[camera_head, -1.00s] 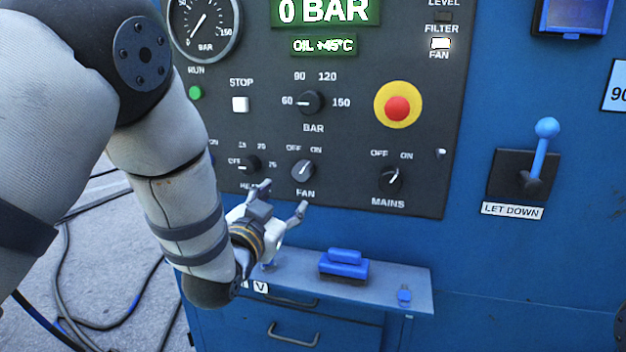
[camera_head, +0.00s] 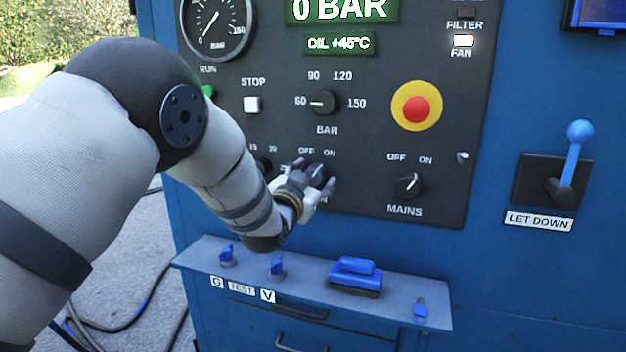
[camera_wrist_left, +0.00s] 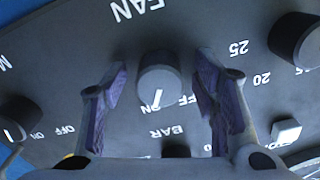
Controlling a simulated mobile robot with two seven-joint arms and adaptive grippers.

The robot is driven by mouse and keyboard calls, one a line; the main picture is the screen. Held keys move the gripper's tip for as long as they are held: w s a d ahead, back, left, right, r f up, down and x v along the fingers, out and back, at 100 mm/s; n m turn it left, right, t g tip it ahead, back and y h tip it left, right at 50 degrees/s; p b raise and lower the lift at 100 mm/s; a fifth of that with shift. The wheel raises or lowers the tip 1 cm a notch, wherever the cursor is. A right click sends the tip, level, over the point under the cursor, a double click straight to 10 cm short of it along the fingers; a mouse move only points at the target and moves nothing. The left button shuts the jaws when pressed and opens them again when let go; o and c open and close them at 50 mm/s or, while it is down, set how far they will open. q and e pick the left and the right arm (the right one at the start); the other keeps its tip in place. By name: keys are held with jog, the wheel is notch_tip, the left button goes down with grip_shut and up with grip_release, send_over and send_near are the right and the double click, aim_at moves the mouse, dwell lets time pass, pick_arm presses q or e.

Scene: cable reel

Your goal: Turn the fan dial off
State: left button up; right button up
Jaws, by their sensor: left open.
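The fan dial (camera_wrist_left: 160,78) is a round black knob with a white pointer line, seen upside down in the left wrist view. In the head view the dial (camera_head: 317,171) is partly covered by my left gripper (camera_head: 314,177), below the OFF and ON labels. In the wrist view my left gripper (camera_wrist_left: 160,98) is open, one finger on each side of the dial, with visible gaps. My right gripper is not in view.
The mains dial (camera_head: 408,186) is to the right, and the red emergency button (camera_head: 415,108) above it. The BAR dial (camera_head: 323,102) is above the fan dial. A shelf (camera_head: 210,256) with a blue brush (camera_head: 356,273) juts out below. The FAN lamp (camera_head: 463,41) glows white.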

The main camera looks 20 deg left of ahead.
pick_arm(q)
jog(key=c, duration=1.2)
jog(key=shift+o, duration=0.2)
jog(key=shift+r, duration=0.1)
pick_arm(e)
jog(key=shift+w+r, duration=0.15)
pick_arm(q)
jog(key=shift+r+n+p, duration=0.1)
jog(key=shift+n+p, duration=0.25)
jog(key=shift+n, duration=0.85)
jog(key=n, duration=0.2)
jog(key=shift+n+p, duration=0.3)
jog(key=n, duration=0.3)
jog(key=shift+d+f+n+p, duration=0.1)
jog(key=shift+n+p, duration=0.05)
jog(key=shift+n, duration=0.75)
jog(key=shift+d+f+n+p, duration=0.1)
jog(key=shift+n+p, duration=0.05)
jog(key=shift+n, duration=0.75)
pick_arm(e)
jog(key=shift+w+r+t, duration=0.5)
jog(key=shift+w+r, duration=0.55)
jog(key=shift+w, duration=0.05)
pick_arm(q)
jog(key=shift+n, duration=0.3)
